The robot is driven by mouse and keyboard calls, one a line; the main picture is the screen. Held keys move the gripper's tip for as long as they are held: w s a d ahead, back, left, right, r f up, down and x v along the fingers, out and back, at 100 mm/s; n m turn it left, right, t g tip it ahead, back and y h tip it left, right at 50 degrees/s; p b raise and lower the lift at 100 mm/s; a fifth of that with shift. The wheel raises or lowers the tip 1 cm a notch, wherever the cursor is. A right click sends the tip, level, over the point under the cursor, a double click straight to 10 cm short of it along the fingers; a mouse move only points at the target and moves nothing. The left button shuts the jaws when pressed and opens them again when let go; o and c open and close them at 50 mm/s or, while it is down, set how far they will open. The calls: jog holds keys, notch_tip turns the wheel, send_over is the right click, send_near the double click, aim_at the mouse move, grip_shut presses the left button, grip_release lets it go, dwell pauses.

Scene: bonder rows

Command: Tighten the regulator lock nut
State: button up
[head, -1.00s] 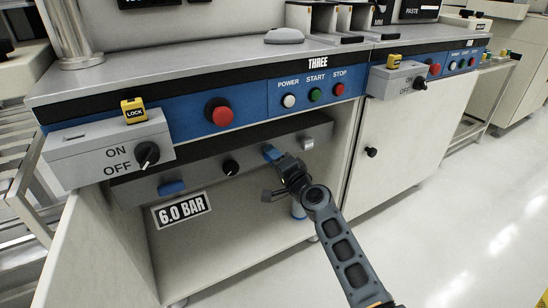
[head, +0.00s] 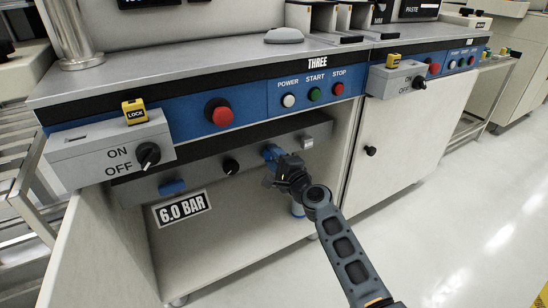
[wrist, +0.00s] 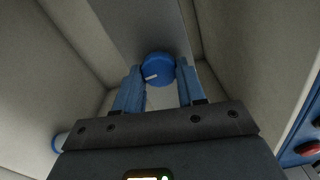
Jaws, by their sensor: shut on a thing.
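The regulator lock nut (wrist: 158,68) shows in the wrist view as a round blue piece with a short white mark, tilted toward the left. My gripper (wrist: 160,80) has its two blue fingers closed on it, one on each side. In the head view my gripper (head: 271,153) reaches to the right part of the grey panel under bench three. There the nut is hidden or blends with the blue fingers.
A black knob (head: 231,167) and a blue handle (head: 172,187) sit left of my gripper on the same panel. A 6.0 BAR label (head: 181,209) hangs below. The ON/OFF switch box (head: 85,153) juts out at left. Floor at right (head: 470,220) is clear.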

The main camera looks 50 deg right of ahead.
jog(key=o, duration=1.1)
jog(key=shift+c, duration=0.2)
jog(key=v, duration=0.8)
jog(key=shift+p, duration=0.4)
